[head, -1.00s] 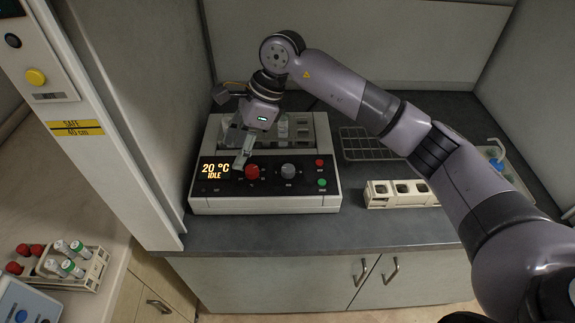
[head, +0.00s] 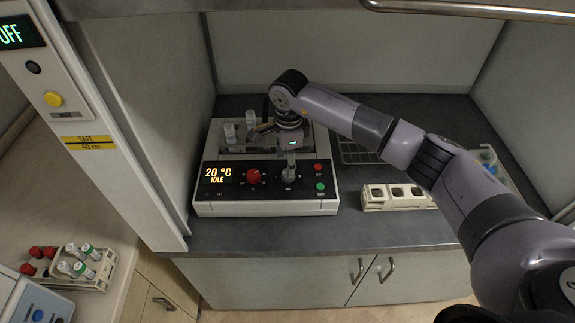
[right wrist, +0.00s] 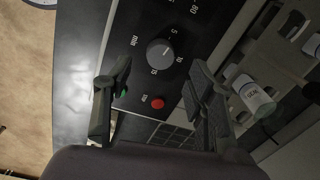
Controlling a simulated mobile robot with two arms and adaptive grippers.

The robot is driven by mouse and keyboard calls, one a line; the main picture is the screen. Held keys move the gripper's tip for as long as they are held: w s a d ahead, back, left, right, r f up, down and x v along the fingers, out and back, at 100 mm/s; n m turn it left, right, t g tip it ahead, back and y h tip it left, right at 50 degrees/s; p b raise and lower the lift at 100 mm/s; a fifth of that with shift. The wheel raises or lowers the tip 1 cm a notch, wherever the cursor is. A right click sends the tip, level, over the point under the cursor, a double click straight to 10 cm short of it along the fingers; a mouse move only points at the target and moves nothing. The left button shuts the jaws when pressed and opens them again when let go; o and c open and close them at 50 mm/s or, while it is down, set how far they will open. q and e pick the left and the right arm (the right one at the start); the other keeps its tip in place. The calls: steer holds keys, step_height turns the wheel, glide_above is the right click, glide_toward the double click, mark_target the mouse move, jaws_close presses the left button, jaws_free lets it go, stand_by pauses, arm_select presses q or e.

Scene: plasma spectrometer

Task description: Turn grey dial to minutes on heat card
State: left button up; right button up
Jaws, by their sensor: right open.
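The grey dial (head: 288,175) sits on the black front panel of the heater block unit (head: 265,208), right of a red dial (head: 253,175). In the right wrist view the grey dial (right wrist: 160,53) shows a "min" scale with 5, 10 and 15 around it. My right gripper (head: 290,164) is over the grey dial in the head view. In the right wrist view its open fingers (right wrist: 159,70) stand on either side of the dial's line, apart from it. The display (head: 217,175) reads 20 °C IDLE. I see no heat card. My left gripper is not in view.
A red button (head: 318,168) and a green button (head: 320,187) sit right of the grey dial. Capped vials (head: 230,133) stand in the unit behind the panel. A cream rack (head: 398,197) and a wire rack (head: 358,151) are to the right. The front counter strip is clear.

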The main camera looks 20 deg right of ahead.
steer(key=shift+w+f+p, duration=0.2)
steer(key=shift+f+p, duration=0.4)
steer(key=shift+f, duration=2.05)
steer(key=shift+c, duration=0.5)
steer(key=c, duration=1.1)
